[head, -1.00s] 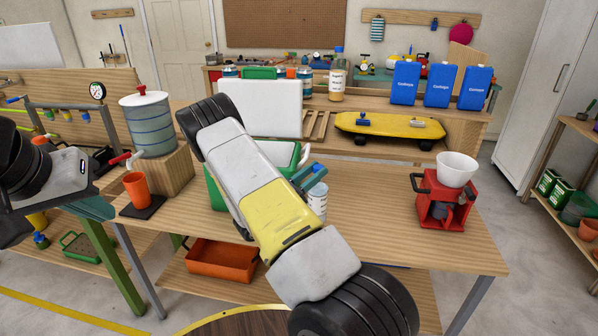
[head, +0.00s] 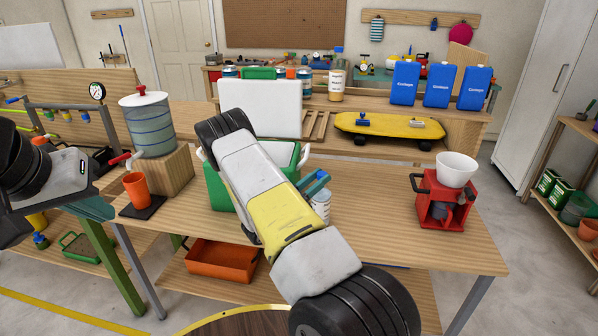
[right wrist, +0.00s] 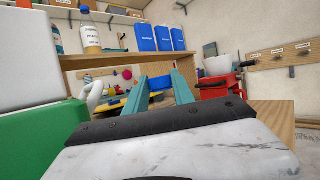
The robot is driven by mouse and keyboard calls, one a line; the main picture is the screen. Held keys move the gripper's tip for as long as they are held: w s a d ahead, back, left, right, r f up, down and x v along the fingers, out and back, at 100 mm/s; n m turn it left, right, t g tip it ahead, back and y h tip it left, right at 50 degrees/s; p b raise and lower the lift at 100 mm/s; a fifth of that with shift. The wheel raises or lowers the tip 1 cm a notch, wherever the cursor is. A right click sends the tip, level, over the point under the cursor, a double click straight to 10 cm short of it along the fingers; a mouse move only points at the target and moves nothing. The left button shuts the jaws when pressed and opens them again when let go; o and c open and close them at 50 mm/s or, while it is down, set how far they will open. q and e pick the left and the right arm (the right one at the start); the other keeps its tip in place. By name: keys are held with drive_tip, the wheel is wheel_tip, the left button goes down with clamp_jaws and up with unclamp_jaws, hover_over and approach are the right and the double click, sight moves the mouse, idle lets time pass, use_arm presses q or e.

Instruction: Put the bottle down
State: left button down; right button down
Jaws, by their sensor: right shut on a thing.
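A white labelled bottle (head: 321,206) shows in the head view beside the yellow section of my right arm, which covers much of it. My right gripper (head: 314,183) is shut on it, low over the front workbench. Whether its base touches the bench top cannot be told.
A green cooler (head: 216,190) stands left of the bottle. A red ice crusher (head: 440,205) with a white bowl stands at right; bare bench (head: 375,200) lies between. A drink dispenser (head: 151,126) and orange cup (head: 137,187) are at left. Another bottle (head: 337,82) stands on the back shelf.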

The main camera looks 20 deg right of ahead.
drive_tip(key=c, duration=1.1)
unclamp_jaws()
drive_tip(key=shift+o, duration=0.2)
drive_tip(key=v, duration=1.2)
drive_tip(key=s+d+r+m+g+y, duration=0.4)
drive_tip(key=s+r+m+g+y, duration=0.6)
drive_tip(key=s+r+m+y, duration=0.15)
drive_tip(key=s+a+r+m+t+y, duration=0.8)
drive_tip(key=s+a+r+t+y, duration=0.2)
drive_tip(key=r, duration=0.5)
drive_tip(key=s+a+y, duration=0.2)
drive_tip(key=a, duration=0.1)
drive_tip(key=shift+s+a+m+t, duration=0.15)
drive_tip(key=shift+a+m+t, duration=0.2)
drive_tip(key=shift+a+t, duration=0.05)
drive_tip(key=shift+y, duration=0.25)
